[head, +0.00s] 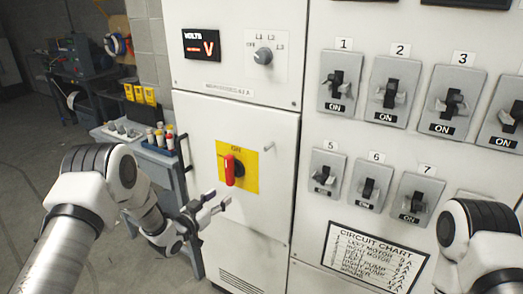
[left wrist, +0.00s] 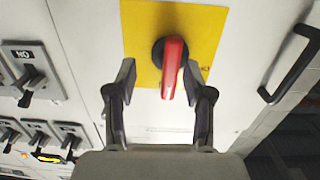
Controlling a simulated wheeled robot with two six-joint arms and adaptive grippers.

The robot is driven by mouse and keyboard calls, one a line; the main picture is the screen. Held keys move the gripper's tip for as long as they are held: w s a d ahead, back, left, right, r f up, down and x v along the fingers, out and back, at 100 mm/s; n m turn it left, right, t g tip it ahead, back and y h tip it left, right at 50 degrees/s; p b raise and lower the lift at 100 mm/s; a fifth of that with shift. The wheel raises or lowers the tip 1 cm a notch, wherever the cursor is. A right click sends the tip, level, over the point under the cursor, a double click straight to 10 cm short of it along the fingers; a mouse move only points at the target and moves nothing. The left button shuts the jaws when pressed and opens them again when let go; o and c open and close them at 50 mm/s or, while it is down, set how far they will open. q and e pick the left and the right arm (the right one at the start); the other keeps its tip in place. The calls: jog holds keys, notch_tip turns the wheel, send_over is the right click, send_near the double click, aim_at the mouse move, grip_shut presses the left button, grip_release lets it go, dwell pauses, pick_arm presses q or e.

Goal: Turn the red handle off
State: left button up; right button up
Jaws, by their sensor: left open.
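The red handle (head: 230,170) is a rotary lever on a black hub, set on a yellow plate (head: 250,183) on the white cabinet door. It points roughly straight down in the head view. My left gripper (head: 218,199) is open and empty, a little below and left of the handle and apart from it. In the left wrist view, the red handle (left wrist: 174,68) appears between the two spread fingertips of my left gripper (left wrist: 160,75), nearer the right finger. I cannot tell the remaining gap. My right arm shows at the lower right, but its gripper is out of view.
A panel of breaker switches (head: 388,92) and a circuit chart (head: 374,258) are right of the door. A selector knob (head: 263,56) is above. A black door pull (left wrist: 294,68) is beside the plate. A blue cart (head: 157,148) stands left of the cabinet.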

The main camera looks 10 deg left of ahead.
aim_at(227, 170)
pick_arm(q)
jog(key=shift+t, duration=0.3)
jog(key=r, duration=0.1)
jog(key=w+r, duration=0.1)
jog(key=r, duration=0.1)
jog(key=w+a+r+p, duration=0.1)
jog(key=r, duration=0.1)
jog(key=shift+w, duration=0.1)
jog(key=shift+w+a+r, duration=0.1)
jog(key=shift+r, duration=0.15)
jog(key=shift+w+d+r, duration=0.15)
jog(key=shift+w+d, duration=0.05)
jog(key=x, duration=0.2)
jog(key=p+x, duration=0.1)
jog(key=x, duration=0.3)
jog(key=shift+w+f, duration=0.3)
jog(key=shift+w, duration=0.05)
jog(key=shift+s+r, duration=0.1)
jog(key=shift+r, duration=0.05)
pick_arm(e)
notch_tip(227, 170, up, 4)
jog(key=shift+s+f, duration=0.1)
jog(key=shift+f, duration=0.1)
pick_arm(q)
grip_shut()
